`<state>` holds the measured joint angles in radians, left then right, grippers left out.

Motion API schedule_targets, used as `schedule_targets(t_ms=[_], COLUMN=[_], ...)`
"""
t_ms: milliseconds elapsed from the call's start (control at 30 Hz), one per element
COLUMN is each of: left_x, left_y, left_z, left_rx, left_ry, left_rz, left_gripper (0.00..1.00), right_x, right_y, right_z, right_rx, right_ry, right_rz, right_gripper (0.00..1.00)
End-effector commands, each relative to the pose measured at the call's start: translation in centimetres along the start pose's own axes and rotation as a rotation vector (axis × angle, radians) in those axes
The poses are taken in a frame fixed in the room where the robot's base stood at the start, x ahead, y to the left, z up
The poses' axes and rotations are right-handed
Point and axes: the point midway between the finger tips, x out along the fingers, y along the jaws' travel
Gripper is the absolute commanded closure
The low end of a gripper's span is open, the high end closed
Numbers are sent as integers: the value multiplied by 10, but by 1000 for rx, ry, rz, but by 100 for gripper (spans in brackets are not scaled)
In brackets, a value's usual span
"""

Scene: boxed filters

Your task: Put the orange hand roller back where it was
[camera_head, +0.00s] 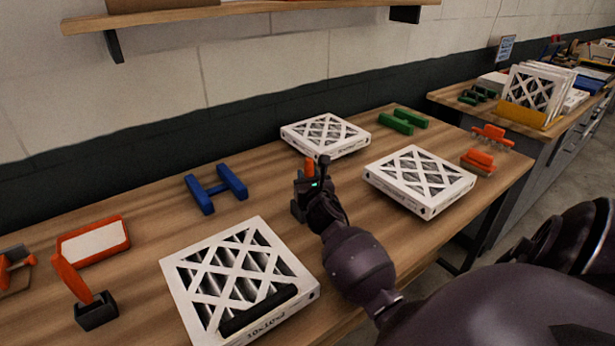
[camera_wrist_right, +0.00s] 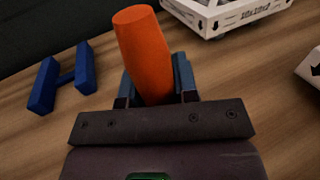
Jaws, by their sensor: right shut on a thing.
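My right gripper (camera_head: 311,183) is over the middle of the wooden table, shut on an orange handle (camera_head: 309,167), which I take to be the hand roller. In the right wrist view the orange handle (camera_wrist_right: 145,50) stands up between the two fingers (camera_wrist_right: 153,92), slightly tilted. A dark block (camera_head: 298,211) shows just below the gripper; I cannot tell whether it is part of the roller or a stand, or whether it touches the table. The roller's lower end is hidden. My left gripper is not in view.
A blue H-shaped piece (camera_head: 216,188) lies left of the gripper. White boxed filters lie in front (camera_head: 240,278), behind (camera_head: 326,134) and right (camera_head: 419,180). Green bars (camera_head: 403,121) and an orange block (camera_head: 478,161) are farther off. An orange-framed pad (camera_head: 93,241) and an orange-handled tool (camera_head: 72,277) are left.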

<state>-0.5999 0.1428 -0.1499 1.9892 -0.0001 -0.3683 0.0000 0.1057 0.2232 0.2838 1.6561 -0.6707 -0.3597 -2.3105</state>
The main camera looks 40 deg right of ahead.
Motion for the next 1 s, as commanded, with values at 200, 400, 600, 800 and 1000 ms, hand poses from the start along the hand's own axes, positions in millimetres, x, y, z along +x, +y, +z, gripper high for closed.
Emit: schedule_targets(t_ms=[200, 400, 600, 800, 1000], left_x=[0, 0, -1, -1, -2], left_y=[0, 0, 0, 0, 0], left_z=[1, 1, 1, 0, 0], left_rx=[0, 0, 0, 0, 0], left_ry=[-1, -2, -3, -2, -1], left_rz=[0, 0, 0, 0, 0], left_gripper=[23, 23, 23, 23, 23], right_x=[0, 0, -4, -31, -68], right_y=[0, 0, 0, -1, 0], right_z=[0, 0, -1, -2, -2], right_rx=[0, 0, -1, -2, -2], right_ry=[-1, -1, 1, 1, 1], right_rz=[0, 0, 0, 0, 0], right_gripper=[48, 43, 43, 43, 43])
